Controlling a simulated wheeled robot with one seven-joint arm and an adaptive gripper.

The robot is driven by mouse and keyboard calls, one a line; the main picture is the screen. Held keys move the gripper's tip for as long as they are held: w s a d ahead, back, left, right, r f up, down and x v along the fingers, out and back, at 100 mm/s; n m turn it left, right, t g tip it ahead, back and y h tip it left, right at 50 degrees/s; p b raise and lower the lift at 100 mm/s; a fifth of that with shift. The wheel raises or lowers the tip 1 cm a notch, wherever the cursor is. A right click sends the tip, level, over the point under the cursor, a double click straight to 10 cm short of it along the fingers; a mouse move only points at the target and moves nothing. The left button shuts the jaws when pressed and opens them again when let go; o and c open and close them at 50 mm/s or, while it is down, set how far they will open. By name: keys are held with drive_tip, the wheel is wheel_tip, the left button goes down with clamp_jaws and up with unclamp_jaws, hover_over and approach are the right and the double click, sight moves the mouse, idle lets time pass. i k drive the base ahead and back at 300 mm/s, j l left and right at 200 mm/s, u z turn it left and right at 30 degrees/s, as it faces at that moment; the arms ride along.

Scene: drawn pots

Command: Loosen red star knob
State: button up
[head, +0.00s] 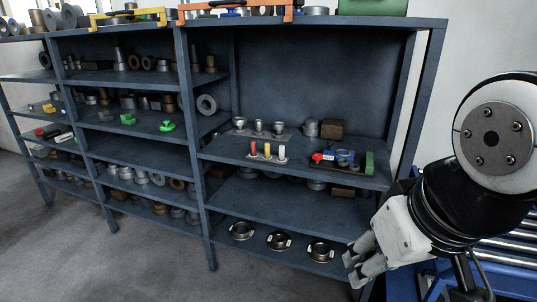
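A small red knob (317,157) shows on the middle shelf of the right-hand bay, at the left end of a dark fixture (345,167). A blue part sits right beside it; at this size I cannot make out its star shape or how tight it is. My gripper (352,270) hangs at the lower right, in front of the shelves and well below the knob. Its fingers look spread, with nothing seen between them.
Red, yellow and white cylinders (267,151) stand left of the fixture. A green block (369,163) is at its right end. Several ring-shaped metal parts (280,240) lie on the bottom shelf near my gripper. A blue frame with rollers (490,250) stands at the right. The floor in front is clear.

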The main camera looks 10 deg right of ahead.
sight(318, 157)
drive_tip(key=i+l, duration=0.1)
drive_tip(key=i, duration=0.45)
drive_tip(key=i+u, duration=0.15)
drive_tip(key=i, duration=0.4)
